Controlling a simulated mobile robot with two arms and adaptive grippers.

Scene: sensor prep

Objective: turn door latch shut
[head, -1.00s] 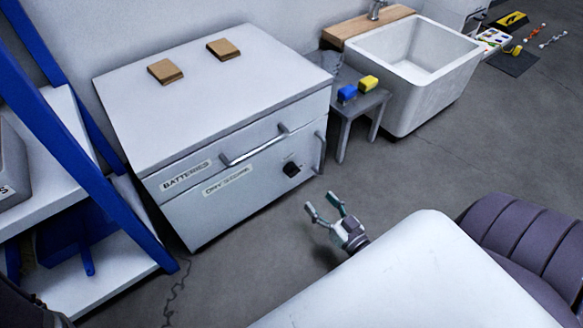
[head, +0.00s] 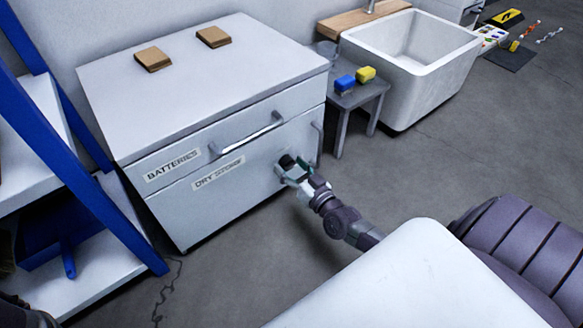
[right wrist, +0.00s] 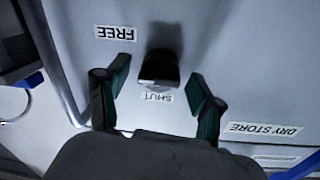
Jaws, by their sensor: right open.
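The door latch is a black knob (head: 286,162) on the front of the white cabinet's lower door (head: 218,200), beside the "DRY STORE" label. In the right wrist view the knob (right wrist: 159,69) stands between my open fingertips, a little beyond them, with "SHUT" and "FREE" labels beside it. My right gripper (head: 289,174) is open at the door and reaches toward the knob; it also shows in the right wrist view (right wrist: 157,88). I cannot tell if a finger touches the knob. The door looks closed.
The drawer handle (head: 247,134) sticks out above the knob, and a vertical door handle (head: 316,144) stands to its right. A small grey table (head: 358,98) with blue and yellow blocks and a white sink (head: 415,90) are at right. A blue-framed shelf (head: 90,165) is at left.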

